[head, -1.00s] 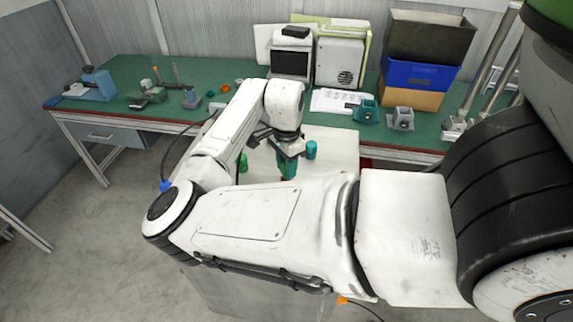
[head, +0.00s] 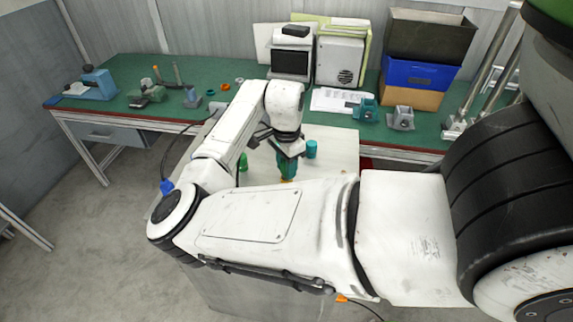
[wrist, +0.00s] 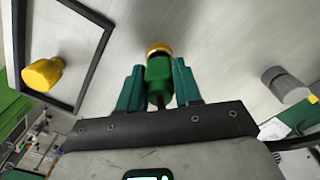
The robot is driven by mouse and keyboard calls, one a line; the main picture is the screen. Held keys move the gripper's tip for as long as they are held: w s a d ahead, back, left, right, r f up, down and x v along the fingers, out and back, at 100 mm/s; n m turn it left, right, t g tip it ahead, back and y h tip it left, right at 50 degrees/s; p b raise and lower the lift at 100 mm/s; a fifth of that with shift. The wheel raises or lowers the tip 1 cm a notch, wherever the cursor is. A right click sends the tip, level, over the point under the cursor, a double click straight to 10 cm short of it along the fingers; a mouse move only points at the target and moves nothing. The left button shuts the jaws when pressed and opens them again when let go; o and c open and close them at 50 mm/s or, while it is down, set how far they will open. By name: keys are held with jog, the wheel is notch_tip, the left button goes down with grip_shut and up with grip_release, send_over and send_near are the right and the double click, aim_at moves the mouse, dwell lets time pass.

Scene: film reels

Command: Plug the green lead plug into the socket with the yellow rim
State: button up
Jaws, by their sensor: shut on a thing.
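My gripper (wrist: 158,88) is shut on the green lead plug (wrist: 158,72), which sits between its two teal fingers in the wrist view. A yellow rim (wrist: 159,48) shows right at the plug's far end. The plug's end is in line with the rim and close to or touching it; I cannot tell whether it is inside. In the head view my gripper (head: 287,168) points down over the pale work surface, and a bit of orange-yellow (head: 286,180) shows just under it. My forearm hides the area below.
In the wrist view a yellow peg-like piece (wrist: 42,73) stands inside a black frame (wrist: 102,50) on the left, and a grey one (wrist: 288,86) is on the right. The head view shows a teal cylinder (head: 311,149) close right and a green piece (head: 243,162) left.

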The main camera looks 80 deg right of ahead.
jog(key=shift+f, duration=0.3)
jog(key=o, duration=0.8)
jog(key=shift+c, duration=0.2)
jog(key=shift+r, duration=0.1)
notch_tip(320, 180, up, 5)
jog(key=p, duration=0.4)
jog(key=shift+r+p, duration=0.2)
jog(key=shift+p, duration=0.1)
jog(key=shift+r, duration=2.75)
